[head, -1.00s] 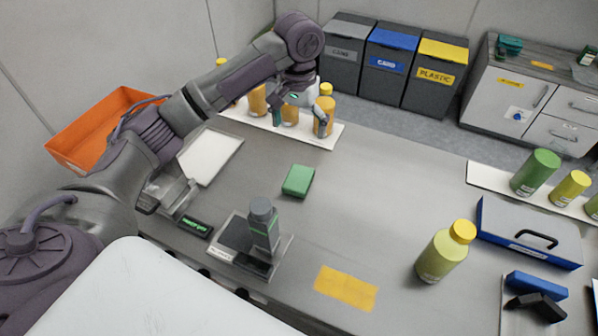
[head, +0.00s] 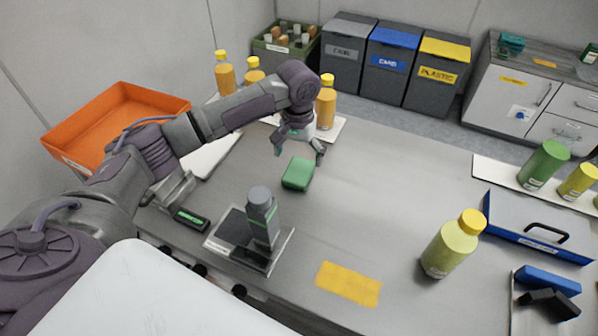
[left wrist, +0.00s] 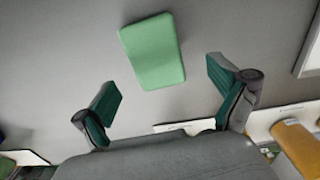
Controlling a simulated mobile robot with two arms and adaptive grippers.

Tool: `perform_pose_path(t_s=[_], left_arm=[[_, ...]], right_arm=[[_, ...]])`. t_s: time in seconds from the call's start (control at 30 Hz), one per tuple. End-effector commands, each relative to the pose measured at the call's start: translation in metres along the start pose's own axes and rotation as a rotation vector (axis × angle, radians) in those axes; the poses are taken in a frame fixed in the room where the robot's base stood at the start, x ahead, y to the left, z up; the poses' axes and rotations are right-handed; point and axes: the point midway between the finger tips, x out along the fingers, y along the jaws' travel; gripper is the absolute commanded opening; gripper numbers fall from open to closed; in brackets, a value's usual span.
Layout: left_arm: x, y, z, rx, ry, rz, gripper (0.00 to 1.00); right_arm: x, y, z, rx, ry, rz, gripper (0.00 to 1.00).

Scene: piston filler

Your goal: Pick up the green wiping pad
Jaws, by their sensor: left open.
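The green wiping pad (head: 298,174) lies flat on the grey table, just behind the grey bottle-like part on the filler stand. It also shows in the left wrist view (left wrist: 153,51), ahead of the fingertips and roughly between their lines. My left gripper (head: 299,150) is above and just behind the pad in the head view, fingers apart and empty. In the left wrist view its two green-padded fingers (left wrist: 168,92) are wide open, not touching the pad. My right gripper is not in view.
The filler stand with its grey part (head: 262,218) is in front of the pad. Orange bottles (head: 326,103) stand on a white strip behind. A yellow-green bottle (head: 452,245) and blue case (head: 540,235) are at right. An orange bin (head: 110,125) is at left. The middle table is clear.

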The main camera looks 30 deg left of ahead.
Motion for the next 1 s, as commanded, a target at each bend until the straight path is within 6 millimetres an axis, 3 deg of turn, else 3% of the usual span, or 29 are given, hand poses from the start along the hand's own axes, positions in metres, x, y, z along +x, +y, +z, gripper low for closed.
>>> perform_pose_path(t_s=[0.3, 0.57, 0.93, 1.0], left_arm=[[0.042, 0.004, 0.007, 0.000, -0.002, -0.001, 0.97], [0.045, 0.004, 0.007, 0.000, -0.001, -0.001, 0.97], [0.045, 0.004, 0.007, 0.000, -0.001, -0.001, 0.37], [0.045, 0.004, 0.007, 0.000, -0.001, -0.001, 0.33]], right_arm=[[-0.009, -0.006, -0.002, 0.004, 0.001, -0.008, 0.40], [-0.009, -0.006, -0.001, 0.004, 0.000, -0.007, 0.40], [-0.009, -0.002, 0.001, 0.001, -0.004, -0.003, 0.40], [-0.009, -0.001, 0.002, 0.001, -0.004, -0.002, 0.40]])
